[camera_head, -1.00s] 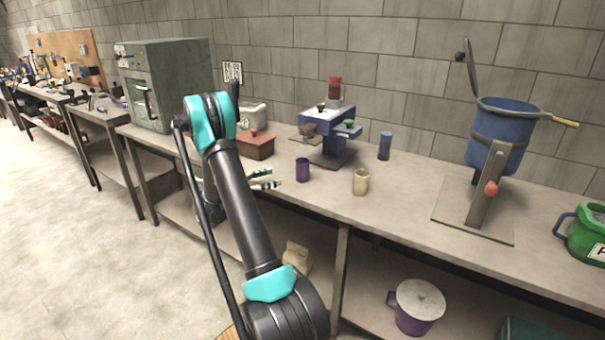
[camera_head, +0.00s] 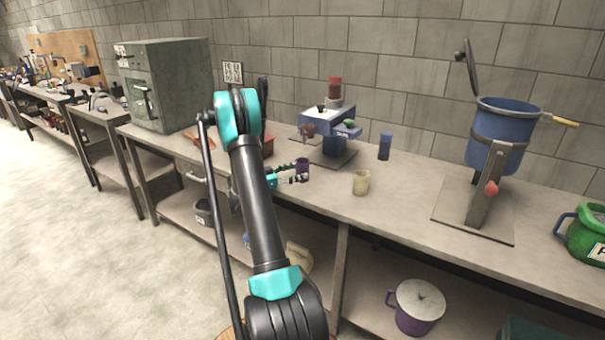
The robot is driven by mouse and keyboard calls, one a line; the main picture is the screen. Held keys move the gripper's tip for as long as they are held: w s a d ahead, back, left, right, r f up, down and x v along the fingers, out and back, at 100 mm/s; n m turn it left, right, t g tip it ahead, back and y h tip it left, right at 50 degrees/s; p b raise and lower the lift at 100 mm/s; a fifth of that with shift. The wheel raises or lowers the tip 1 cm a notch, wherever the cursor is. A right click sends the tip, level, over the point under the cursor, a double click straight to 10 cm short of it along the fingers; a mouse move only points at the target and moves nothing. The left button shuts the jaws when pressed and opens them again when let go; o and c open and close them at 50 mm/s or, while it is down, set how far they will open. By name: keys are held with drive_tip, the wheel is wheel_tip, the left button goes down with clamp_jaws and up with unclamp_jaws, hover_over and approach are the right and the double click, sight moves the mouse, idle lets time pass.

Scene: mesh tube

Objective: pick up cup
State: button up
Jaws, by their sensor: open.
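A small purple cup (camera_head: 303,163) stands upright on the workbench, in front of the blue machine. My gripper (camera_head: 298,172) is open at its left and near side, with its fingers pointing right. The fingers overlap the lower part of the cup in the picture; I cannot tell whether they touch it.
A blue machine (camera_head: 328,118) and a dark blue cylinder (camera_head: 385,146) stand behind the cups. A reddish box (camera_head: 268,145) is partly hidden by my arm. A large blue pot on a stand (camera_head: 500,135) is at right.

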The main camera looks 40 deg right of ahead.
drive_tip(key=shift+c, duration=0.3)
drive_tip(key=c, duration=1.2)
drive_tip(key=shift+r, duration=0.15)
